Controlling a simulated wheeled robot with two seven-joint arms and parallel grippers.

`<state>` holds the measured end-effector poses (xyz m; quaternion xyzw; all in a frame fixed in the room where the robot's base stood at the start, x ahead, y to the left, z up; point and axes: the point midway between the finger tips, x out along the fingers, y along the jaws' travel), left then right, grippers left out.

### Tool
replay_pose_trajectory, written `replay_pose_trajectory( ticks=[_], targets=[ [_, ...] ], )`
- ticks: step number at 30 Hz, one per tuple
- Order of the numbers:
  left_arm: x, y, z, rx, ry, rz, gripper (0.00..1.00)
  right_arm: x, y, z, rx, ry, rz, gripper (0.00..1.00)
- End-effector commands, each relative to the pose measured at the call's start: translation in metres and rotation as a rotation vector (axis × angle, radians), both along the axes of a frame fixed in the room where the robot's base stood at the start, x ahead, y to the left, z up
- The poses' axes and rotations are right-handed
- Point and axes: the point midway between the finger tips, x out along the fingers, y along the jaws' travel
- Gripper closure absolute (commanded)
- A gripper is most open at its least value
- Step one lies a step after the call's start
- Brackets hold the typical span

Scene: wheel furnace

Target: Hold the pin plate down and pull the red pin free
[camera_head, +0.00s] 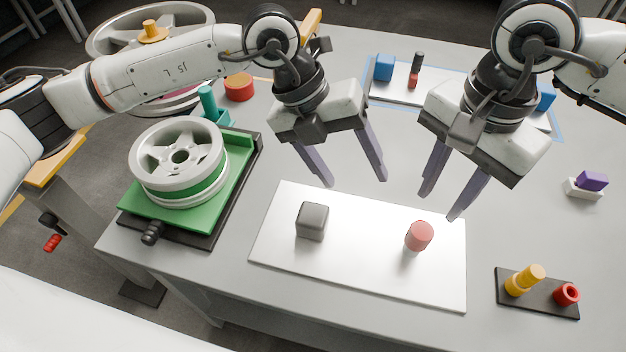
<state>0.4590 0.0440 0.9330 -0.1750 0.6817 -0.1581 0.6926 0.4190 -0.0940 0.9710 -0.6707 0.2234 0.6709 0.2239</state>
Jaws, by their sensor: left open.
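A white plate (350,268) lies flat on the table in front. A grey block (312,221) stands on its left part. A pale red, cylindrical pin (418,236) stands upright on its right part; whether it sits in a hole cannot be seen. My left gripper (356,182) is open and empty above the plate's back edge, behind and right of the grey block. My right gripper (440,207) looks open and empty, fingers pointing down, above and behind the red pin. Neither gripper appears to touch the plate, block or pin.
A green fixture (160,215) with a wheel (180,160) stands at left. A black plate (537,294) with a yellow peg and red ring lies at front right. A purple block (592,181) sits at right. A white board (440,88) with blue blocks lies behind my grippers.

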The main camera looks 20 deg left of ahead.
Motion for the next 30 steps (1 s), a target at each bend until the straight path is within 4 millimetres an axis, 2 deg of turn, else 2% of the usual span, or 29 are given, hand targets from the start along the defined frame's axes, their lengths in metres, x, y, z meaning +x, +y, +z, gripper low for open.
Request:
replay_pose_trajectory(
  ticks=[3,9,14,24,30],
  targets=[
    [-0.023,0.016,-0.005,0.22,0.018,-0.036,0.35,0.0,0.0,0.0,0.0,0.0,0.0,0.69],
    [-0.038,0.044,-0.007,0.441,0.015,-0.028,0.35,0.0,0.0,0.0,0.0,0.0,0.0,0.69],
    [-0.04,0.05,-0.016,0.483,0.017,-0.023,0.35,0.0,0.0,0.0,0.0,0.0,0.0,0.69],
    [-0.04,0.05,-0.073,0.48,0.019,-0.025,0.35,0.0,0.0,0.0,0.0,0.0,0.0,0.69],
    [-0.04,0.05,-0.099,0.478,0.017,-0.024,0.35,0.0,0.0,0.0,0.0,0.0,0.0,0.69]
  ],
)
